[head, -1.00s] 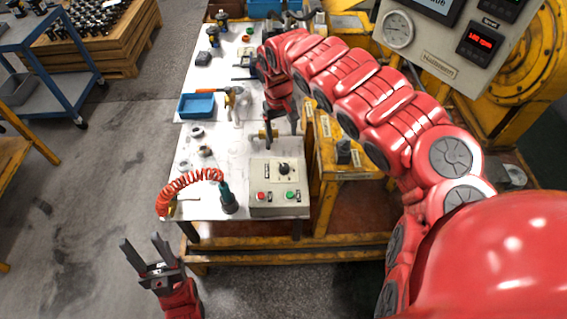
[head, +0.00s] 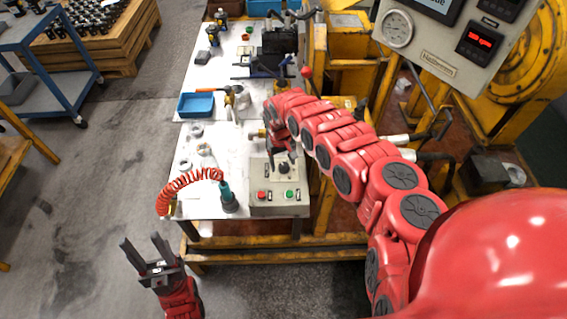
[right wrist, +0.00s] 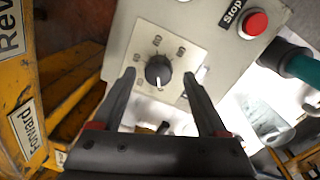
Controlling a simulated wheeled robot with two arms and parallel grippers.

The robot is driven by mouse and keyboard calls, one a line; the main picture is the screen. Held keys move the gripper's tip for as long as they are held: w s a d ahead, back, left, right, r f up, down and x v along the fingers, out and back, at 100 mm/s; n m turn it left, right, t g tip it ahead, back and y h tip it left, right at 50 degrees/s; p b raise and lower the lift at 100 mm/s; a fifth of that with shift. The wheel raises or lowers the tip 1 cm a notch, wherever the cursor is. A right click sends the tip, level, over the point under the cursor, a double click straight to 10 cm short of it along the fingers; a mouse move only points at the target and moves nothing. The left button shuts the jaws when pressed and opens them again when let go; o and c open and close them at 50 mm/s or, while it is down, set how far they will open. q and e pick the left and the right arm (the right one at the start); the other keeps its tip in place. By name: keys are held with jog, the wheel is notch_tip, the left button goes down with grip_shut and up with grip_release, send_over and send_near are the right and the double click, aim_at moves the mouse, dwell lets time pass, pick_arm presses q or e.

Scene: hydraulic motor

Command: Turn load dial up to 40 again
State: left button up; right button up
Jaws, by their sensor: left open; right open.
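The load dial (right wrist: 158,68) is a black knob with a white pointer line on a pale square plate, with small label marks around it, too small to read. It sits on the grey control box (head: 262,207); in the head view the dial (head: 285,167) shows just below my right gripper (head: 280,160). In the right wrist view the fingers of my right gripper (right wrist: 160,85) are open, one to each side of the dial, and I cannot tell how far above it they are. My left gripper (head: 143,250) is open and empty, low at the left, away from the table.
The box has a red stop button (right wrist: 256,23) and a green button (head: 288,195). A teal tool (head: 228,197) with a red coiled hose (head: 185,182) stands left of it. A blue tray (head: 196,104) lies further back. A display panel (head: 440,45) stands at upper right.

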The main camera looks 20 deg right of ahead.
jog(key=shift+d+f, duration=0.1)
jog(key=shift+f, duration=0.55)
grip_shut()
